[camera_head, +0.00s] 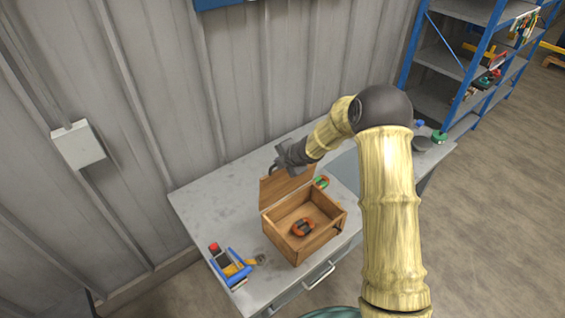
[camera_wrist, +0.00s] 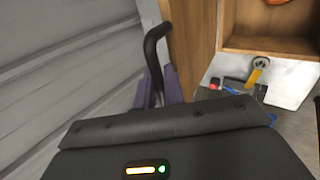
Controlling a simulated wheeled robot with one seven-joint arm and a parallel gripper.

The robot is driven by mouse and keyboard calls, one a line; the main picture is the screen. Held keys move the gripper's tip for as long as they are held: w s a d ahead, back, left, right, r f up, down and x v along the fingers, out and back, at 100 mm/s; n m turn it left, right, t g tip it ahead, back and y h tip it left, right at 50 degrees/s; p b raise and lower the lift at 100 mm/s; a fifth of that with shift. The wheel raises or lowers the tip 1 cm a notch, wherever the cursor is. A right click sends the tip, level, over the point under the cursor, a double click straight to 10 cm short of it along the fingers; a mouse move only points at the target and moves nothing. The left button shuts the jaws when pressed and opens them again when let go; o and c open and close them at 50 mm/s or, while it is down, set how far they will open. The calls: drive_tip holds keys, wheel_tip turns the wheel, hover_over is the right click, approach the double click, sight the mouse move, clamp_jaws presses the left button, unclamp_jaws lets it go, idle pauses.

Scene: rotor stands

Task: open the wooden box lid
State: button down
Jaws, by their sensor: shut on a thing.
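The wooden box (camera_head: 330,228) stands open on the grey table, and its inside shows. Its wooden lid (camera_head: 285,187) stands raised at the back edge, roughly upright; it also shows in the wrist view (camera_wrist: 193,40). My gripper (camera_head: 280,164) is at the lid's upper part, on its back side. In the wrist view, the purple fingers are shut on the black curved lid handle (camera_wrist: 155,45). The exact grip on the handle is partly hidden.
The grey table (camera_head: 215,205) stands against a ribbed metal wall. Blue, yellow and red items (camera_head: 232,268) lie at its front left. A green and orange item (camera_head: 321,182) lies behind the box. A blue shelf rack (camera_head: 450,70) stands at the back right.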

drive_tip(key=c, duration=1.6)
unclamp_jaws()
drive_tip(key=shift+s, duration=0.15)
drive_tip(key=p+v, duration=0.3)
drive_tip(key=v, duration=1.4)
drive_tip(key=shift+r, duration=0.3)
drive_tip(key=shift+f, duration=0.1)
